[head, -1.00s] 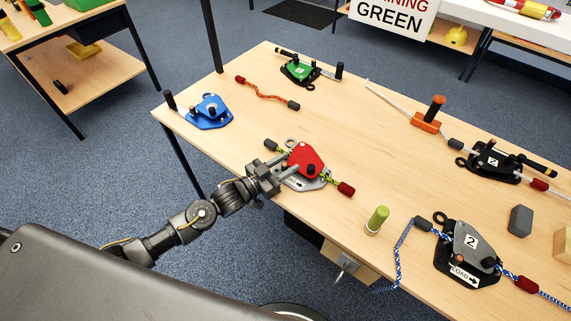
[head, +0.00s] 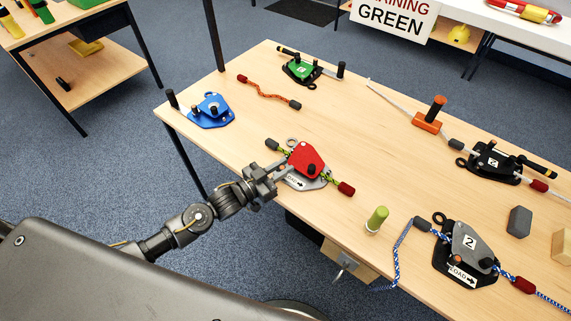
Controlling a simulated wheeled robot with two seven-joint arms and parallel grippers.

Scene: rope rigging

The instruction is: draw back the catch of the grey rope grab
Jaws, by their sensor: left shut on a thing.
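A rope grab with a silver-grey base plate (head: 293,182) and a red cover (head: 306,159) lies on the table, with a short yellow-green rope (head: 330,180) through it. My left gripper (head: 279,174) is at its near left edge, shut on a small part there that I take for the catch; the fingers hide most of it. Another grab, with a grey cover marked 2 (head: 472,243) on a black plate, lies at the right with a blue-and-white rope (head: 401,250) through it. No gripper is near that one. My right gripper is not in view.
A blue device (head: 211,111), a green-and-black device (head: 301,69) and an orange rope (head: 268,90) lie farther back. A black grab (head: 493,163) and a grey block (head: 519,221) are at the right.

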